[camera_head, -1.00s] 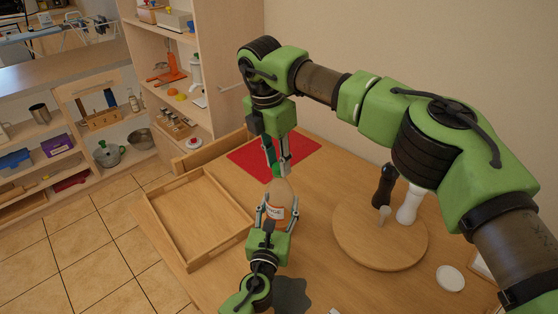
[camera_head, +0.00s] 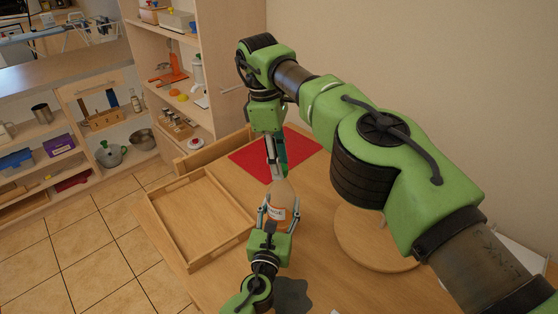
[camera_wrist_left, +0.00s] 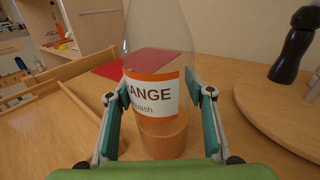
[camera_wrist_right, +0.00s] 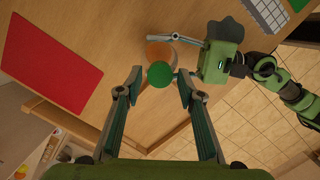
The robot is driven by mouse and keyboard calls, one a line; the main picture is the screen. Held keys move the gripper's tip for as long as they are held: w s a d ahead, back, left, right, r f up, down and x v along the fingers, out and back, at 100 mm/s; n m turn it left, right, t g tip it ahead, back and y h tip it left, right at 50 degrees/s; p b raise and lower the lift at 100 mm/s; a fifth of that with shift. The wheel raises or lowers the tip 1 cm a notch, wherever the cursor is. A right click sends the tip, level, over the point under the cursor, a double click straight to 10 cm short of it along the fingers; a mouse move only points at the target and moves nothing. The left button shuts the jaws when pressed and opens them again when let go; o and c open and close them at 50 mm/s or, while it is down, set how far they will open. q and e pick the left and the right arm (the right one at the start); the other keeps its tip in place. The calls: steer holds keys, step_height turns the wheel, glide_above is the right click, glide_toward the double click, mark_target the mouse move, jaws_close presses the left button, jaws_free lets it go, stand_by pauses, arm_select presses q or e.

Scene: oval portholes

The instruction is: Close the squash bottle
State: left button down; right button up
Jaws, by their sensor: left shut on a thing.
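The squash bottle (camera_head: 279,212) stands on the table, clear with orange contents and an orange-and-white label. In the left wrist view the bottle (camera_wrist_left: 152,95) is between the fingers of my left gripper (camera_wrist_left: 160,108), which is shut on it. Its top runs out of that view. My right gripper (camera_head: 277,160) is above the bottle, pointing down. In the right wrist view a round green cap (camera_wrist_right: 160,74) shows between the spread fingertips of my right gripper (camera_wrist_right: 160,84), with a gap on each side. The cap appears over the bottle's top; whether it is seated cannot be told.
An empty wooden tray (camera_head: 197,217) lies left of the bottle, and a red mat (camera_head: 300,145) lies behind it. A round wooden board (camera_head: 360,245) is to the right, bearing a dark pepper mill (camera_wrist_left: 292,48). My right arm crosses above the board. Shelves stand at the left.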

steer(key=shift+c, duration=0.4)
steer(key=n, duration=0.5)
steer(key=shift+r+n, duration=0.4)
steer(key=n, duration=0.3)
steer(key=r+n, duration=0.1)
steer(key=n, duration=0.6)
steer(key=r+n, duration=0.1)
steer(key=n, duration=0.2)
steer(key=shift+n+y, duration=0.4)
steer(key=n, duration=0.3)
steer(key=r+n, duration=0.1)
steer(key=n, duration=0.3)
steer(key=shift+r, duration=0.1)
steer(key=n, duration=0.2)
steer(key=r+n, duration=0.1)
steer(key=n, duration=0.2)
steer(key=shift+d, duration=0.1)
steer(key=n, duration=0.2)
steer(key=r+n, duration=0.1)
steer(key=n, duration=0.2)
steer(key=shift+n+y, duration=0.3)
steer(key=n, duration=0.5)
steer(key=shift+r, duration=0.4)
steer(key=n, duration=0.5)
steer(key=shift+d+r, duration=0.1)
steer(key=shift+r, duration=0.3)
